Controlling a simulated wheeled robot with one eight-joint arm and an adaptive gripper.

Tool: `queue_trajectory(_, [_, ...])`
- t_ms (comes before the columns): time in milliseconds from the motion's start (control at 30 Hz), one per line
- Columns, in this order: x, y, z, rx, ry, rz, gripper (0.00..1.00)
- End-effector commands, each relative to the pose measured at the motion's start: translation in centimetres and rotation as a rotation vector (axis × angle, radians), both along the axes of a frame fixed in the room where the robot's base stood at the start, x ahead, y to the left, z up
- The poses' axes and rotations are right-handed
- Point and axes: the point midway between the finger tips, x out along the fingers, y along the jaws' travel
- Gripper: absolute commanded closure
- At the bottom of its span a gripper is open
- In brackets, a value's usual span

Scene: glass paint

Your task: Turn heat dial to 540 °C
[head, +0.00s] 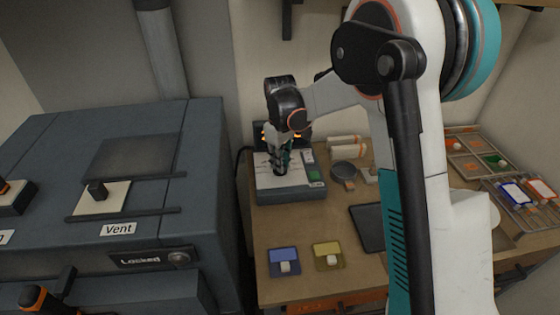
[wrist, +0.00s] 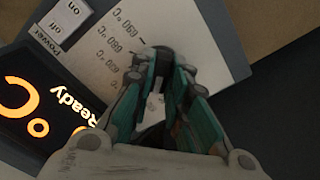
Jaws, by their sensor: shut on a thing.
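The grey control box (head: 290,195) with a pale top panel stands on the bench in the head view. My gripper (head: 280,168) points down onto that panel, shut on the heat dial. In the wrist view my gripper (wrist: 162,78) has its teal-and-grey fingers around the dark dial (wrist: 159,55). The dial is mostly hidden by the fingers, and its pointer cannot be made out. Printed temperature marks (wrist: 118,40) in °C lie upside down beside it; their numbers are hard to read. The display (wrist: 45,110) glows orange with "Ready" and "°C"; its number is out of view.
A power switch (wrist: 62,25) marked on and off sits beside the dial panel. A dark furnace (head: 150,170) with a Vent slider (head: 97,190) stands left. Blue (head: 284,262) and yellow (head: 327,255) trays lie in front, and a round dish (head: 345,170) right of the box.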

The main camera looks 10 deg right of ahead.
Motion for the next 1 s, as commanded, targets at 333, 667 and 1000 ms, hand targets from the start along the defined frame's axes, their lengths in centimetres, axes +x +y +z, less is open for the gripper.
queue_trajectory(333, [-0.04, -0.03, -0.03, -0.001, 0.001, 0.228, 1.00])
queue_trajectory(667, [-0.05, -0.04, -0.03, -0.001, 0.001, 0.318, 1.00])
queue_trajectory(1000, [-0.04, -0.05, -0.03, -0.001, 0.001, 0.326, 1.00])
